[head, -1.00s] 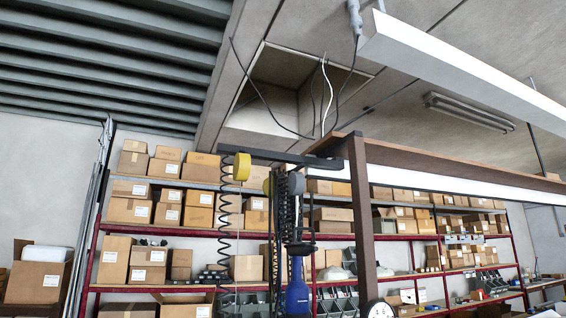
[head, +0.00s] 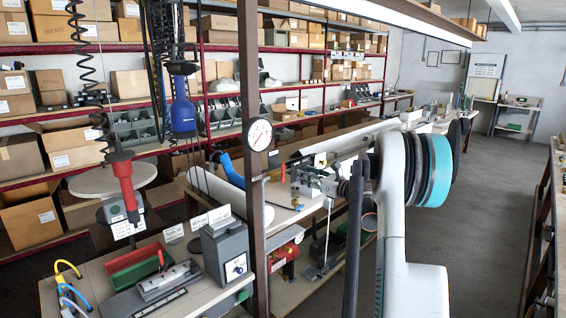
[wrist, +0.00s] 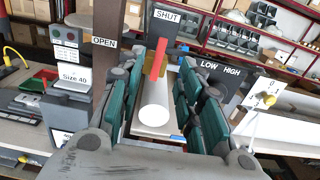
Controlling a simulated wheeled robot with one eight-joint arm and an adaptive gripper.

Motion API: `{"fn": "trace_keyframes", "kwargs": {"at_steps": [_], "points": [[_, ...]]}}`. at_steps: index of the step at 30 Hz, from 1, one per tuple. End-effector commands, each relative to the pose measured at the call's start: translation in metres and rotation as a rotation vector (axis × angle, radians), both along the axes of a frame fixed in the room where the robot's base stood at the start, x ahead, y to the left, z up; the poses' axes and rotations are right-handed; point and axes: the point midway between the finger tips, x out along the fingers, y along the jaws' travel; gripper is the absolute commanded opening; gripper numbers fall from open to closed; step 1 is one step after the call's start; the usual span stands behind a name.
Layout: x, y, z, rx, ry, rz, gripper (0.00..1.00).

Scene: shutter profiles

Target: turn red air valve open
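The red valve lever (wrist: 157,59) stands nearly upright in the wrist view, slightly tilted, on a brass-coloured body (wrist: 150,84). Its top is just below the SHUT label (wrist: 165,16); the OPEN label (wrist: 104,41) is to its left. My gripper (wrist: 161,78) is open, with green-padded fingers left and right of the lever in the picture. I see no contact, and the depth between fingertips and lever is hard to judge. In the head view my gripper (head: 312,180) is at the bench behind the post, and a small red piece beside it (head: 284,173) may be the lever.
A white round-ended tube (wrist: 154,117) lies between the fingers in the wrist view. A brown post (head: 252,150) with a round gauge (head: 257,135) stands left of my gripper. A LOW/HIGH dial box (wrist: 265,96) is at the right. The aisle floor (head: 480,200) is clear.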

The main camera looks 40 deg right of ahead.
Motion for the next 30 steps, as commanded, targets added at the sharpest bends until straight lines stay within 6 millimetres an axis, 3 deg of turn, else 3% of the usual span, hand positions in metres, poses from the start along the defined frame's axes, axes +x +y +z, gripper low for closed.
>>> {"fn": "trace_keyframes", "kwargs": {"at_steps": [5, 21, 30], "points": [[0.009, -0.004, -0.001, 0.015, -0.007, -0.003, 0.33], [0.107, 0.005, -0.001, 0.01, -0.005, -0.003, 0.33], [0.134, 0.007, 0.0, 0.01, -0.005, -0.004, 0.33]]}}
